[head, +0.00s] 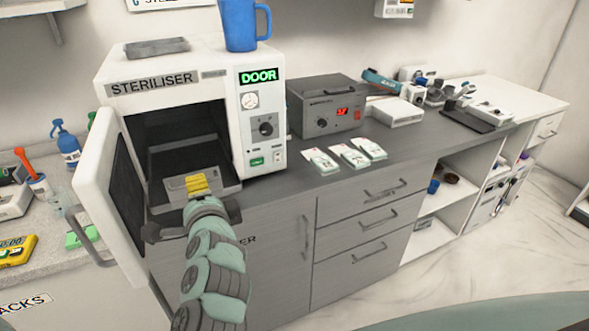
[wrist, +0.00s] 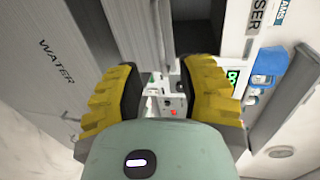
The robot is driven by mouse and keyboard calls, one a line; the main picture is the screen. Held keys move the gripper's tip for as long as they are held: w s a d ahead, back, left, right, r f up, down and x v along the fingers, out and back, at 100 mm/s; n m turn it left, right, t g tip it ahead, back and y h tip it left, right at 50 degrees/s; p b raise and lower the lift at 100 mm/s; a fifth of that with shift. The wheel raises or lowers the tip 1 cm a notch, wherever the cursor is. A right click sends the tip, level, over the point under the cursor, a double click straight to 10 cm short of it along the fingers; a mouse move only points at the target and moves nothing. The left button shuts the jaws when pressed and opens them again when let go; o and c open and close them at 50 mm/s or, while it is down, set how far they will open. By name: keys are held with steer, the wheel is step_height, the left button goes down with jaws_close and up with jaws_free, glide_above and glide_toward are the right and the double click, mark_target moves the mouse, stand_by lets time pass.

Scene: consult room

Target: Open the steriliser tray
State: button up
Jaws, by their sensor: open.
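The white steriliser (head: 245,110) stands at the left end of the counter with its door (head: 97,190) swung open to the left. A green DOOR sign is lit on its front panel. A grey tray (head: 174,190) sits low at the mouth of the dark chamber. My gripper (head: 197,181), with yellow fingers, is at the tray's front and hides part of it. In the wrist view my gripper (wrist: 160,90) has its fingers apart, with nothing clearly held between them. I cannot tell whether a finger touches the tray.
A blue mug (head: 240,25) and a small grey dish (head: 157,47) stand on top of the steriliser. A grey box with a red display (head: 325,105) stands to its right. White-green packets (head: 343,157) lie on the counter. The open door borders my arm's left side.

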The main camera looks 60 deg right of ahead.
steer(key=shift+p+x, duration=0.7)
steer(key=shift+x, duration=2.5)
steer(key=shift+o, duration=0.3)
steer(key=shift+w+a, duration=0.1)
jaws_close()
